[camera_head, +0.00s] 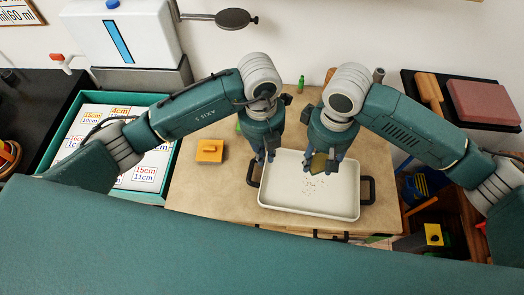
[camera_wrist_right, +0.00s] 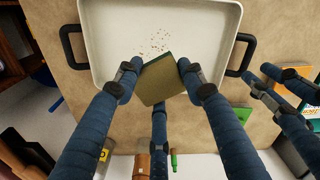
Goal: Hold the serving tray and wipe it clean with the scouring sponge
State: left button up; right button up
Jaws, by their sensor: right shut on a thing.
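The white serving tray (camera_head: 285,190) lies on the beige counter, with a dark handle at each end. Small brown crumbs (camera_head: 310,184) are scattered on its floor, and they also show in the right wrist view (camera_wrist_right: 157,42). My right gripper (camera_head: 322,160) is shut on the scouring sponge (camera_wrist_right: 162,80), a dark green and tan block, over the tray's back part. Whether the sponge touches the tray is unclear. My left gripper (camera_head: 263,160) is beside the tray's left handle (camera_head: 252,173), its fingers apart and seemingly empty.
An orange block-like item (camera_head: 210,151) lies on the counter left of the tray. A green box with numbered cards (camera_head: 80,136) stands farther left. A small green bottle (camera_head: 301,84) is at the back. A pink block (camera_head: 484,101) lies on a dark surface at right.

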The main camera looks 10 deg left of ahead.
pick_arm(q)
jog(key=shift+y, duration=0.3)
jog(key=f, duration=1.2)
jog(key=shift+w+a, duration=0.1)
jog(key=shift+a, duration=0.2)
grip_shut()
jog(key=shift+r, duration=0.1)
